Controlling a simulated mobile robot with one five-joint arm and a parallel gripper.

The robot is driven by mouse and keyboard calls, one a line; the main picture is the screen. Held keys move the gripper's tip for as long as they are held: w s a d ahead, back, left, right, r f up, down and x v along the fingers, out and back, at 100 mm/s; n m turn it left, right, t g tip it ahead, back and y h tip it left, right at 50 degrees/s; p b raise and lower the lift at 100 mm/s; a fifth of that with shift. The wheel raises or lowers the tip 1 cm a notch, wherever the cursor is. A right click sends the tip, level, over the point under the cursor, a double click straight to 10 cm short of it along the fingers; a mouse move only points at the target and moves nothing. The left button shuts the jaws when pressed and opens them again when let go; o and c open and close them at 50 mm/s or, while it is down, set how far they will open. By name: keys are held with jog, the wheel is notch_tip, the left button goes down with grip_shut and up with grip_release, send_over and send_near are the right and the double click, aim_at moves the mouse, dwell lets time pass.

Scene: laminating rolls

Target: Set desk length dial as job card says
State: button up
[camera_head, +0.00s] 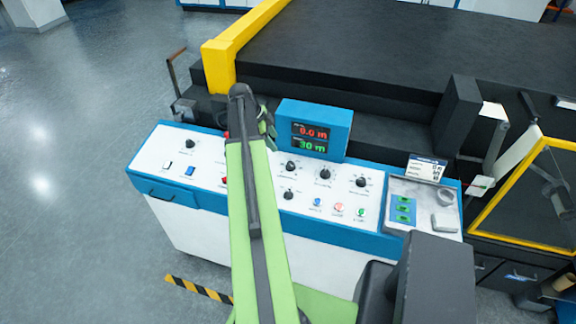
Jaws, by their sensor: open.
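A white control desk (335,205) with a blue rim carries several black dials. They include one on the left (190,144), one below the display (291,167), ones to its right (325,174) and (361,181), and a lower one (288,194). Their labels are too small to read, so I cannot tell which is the length dial. A blue display box (314,128) shows red 0.0 m above green 30 m. A white card (425,167) with a dark header stands at the desk's right; its text is unreadable. My gripper (268,122) is open above the desk, left of the display, partly hidden by my arm.
Colored push buttons (338,208) line the desk's front. A grey tray (402,203) with green items sits at right. A dark machine (400,50) stands behind, with a yellow post (218,68) and a yellow-framed guard (530,190). Open floor (70,150) lies left.

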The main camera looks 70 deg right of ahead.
aim_at(290, 164)
jog(key=b+x, duration=1.3)
jog(key=x, duration=0.3)
jog(key=shift+w+b, duration=0.15)
jog(key=shift+b, duration=0.25)
jog(key=shift+s+d+f+b, duration=0.15)
jog(key=shift+s+f+b, duration=0.05)
jog(key=shift+f+b, duration=0.15)
